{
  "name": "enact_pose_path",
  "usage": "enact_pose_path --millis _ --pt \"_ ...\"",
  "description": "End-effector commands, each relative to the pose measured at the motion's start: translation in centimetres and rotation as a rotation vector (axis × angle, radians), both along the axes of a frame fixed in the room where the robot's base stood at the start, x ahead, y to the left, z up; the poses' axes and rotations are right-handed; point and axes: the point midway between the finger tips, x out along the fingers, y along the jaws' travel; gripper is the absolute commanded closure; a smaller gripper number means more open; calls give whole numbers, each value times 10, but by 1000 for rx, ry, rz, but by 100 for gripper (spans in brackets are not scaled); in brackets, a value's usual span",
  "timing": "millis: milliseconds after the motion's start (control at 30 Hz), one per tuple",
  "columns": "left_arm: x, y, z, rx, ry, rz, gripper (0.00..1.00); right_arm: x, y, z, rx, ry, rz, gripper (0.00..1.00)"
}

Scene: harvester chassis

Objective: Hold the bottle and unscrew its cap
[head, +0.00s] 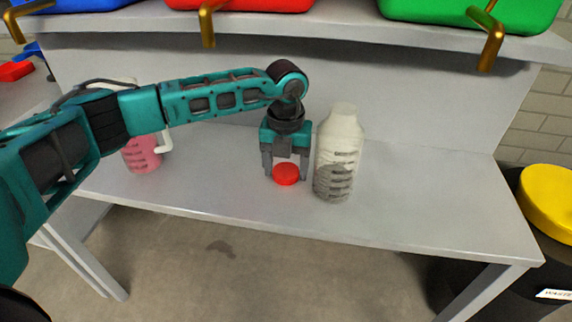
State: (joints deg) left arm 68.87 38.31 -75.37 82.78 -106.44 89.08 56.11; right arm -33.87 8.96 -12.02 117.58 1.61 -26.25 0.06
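A pale bottle (340,138) stands upright on the grey bench, its lower part darker with printed markings. No cap shows on its neck. A red cap (286,174) is just left of the bottle, at bench level. My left gripper (286,176) points down, with one finger on each side of the cap. The fingers are spread about as wide as the cap; I cannot tell whether they press on it or whether the cap rests on the bench. The gripper is beside the bottle, not around it. My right gripper is not in view.
A pink container with a white handle (142,158) stands on the bench (430,205) behind my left arm. Red (240,5) and green (470,14) bins sit on the shelf above, with brass-coloured brackets. A yellow-lidded waste bin (548,205) is at right. The bench right of the bottle is clear.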

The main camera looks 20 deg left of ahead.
Motion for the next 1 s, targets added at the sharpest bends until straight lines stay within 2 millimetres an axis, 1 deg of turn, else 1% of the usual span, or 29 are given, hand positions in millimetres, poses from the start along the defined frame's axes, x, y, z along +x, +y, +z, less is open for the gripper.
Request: enact_pose_path --millis 33,133,367,467,567,700,800,900,1000 --pt "0 0 0 0 0 0 26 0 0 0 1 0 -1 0" --pt "0 0 0 0 0 0 16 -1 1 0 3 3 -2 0" --pt "0 0 1 0 0 0 16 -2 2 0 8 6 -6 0" --pt "0 0 8 -1 -2 0 16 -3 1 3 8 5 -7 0" --pt "1 0 21 0 -3 0 16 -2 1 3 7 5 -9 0" --pt "1 0 47 -1 -3 -1 16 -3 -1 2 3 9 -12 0" --pt "1 0 62 -1 -2 -1 16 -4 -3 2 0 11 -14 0" --pt "0 0 73 -1 -1 0 16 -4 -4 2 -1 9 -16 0" --pt "0 0 78 -1 -1 0 16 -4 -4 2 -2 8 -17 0"
